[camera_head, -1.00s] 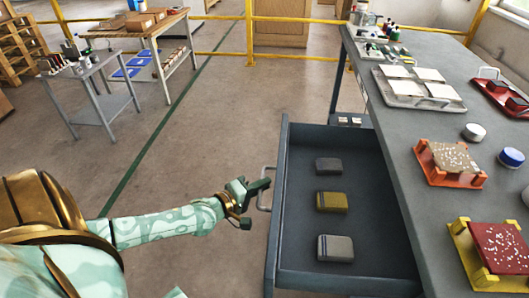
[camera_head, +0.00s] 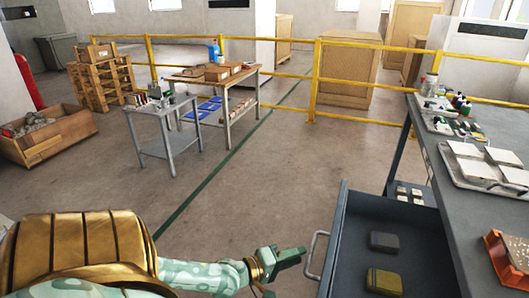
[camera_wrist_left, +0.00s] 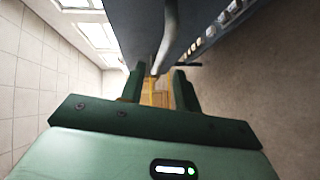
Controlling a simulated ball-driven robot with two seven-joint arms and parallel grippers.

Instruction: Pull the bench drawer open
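The bench drawer (camera_head: 343,262) stands pulled well out from the grey bench (camera_head: 430,172). A dark grey block (camera_head: 384,240) and an olive-yellow block (camera_head: 385,281) lie in it; its near part is cut off by the frame. Its pale bar handle (camera_head: 312,256) is on the left-facing front. My left gripper (camera_head: 300,253) is just left of the handle, with its tips close to it. In the left wrist view its two dark green fingers (camera_wrist_left: 159,88) are apart, with the grey handle bar (camera_wrist_left: 169,35) showing ahead of them. Contact is unclear. My right gripper is not in view.
The bench top holds a tray of pale tiles (camera_head: 485,165), bottles (camera_head: 460,104) and an orange stand (camera_head: 507,262). A small grey table (camera_head: 165,112) and a wooden table (camera_head: 215,82) stand farther back before a yellow railing (camera_head: 360,43). The floor left of the drawer is clear.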

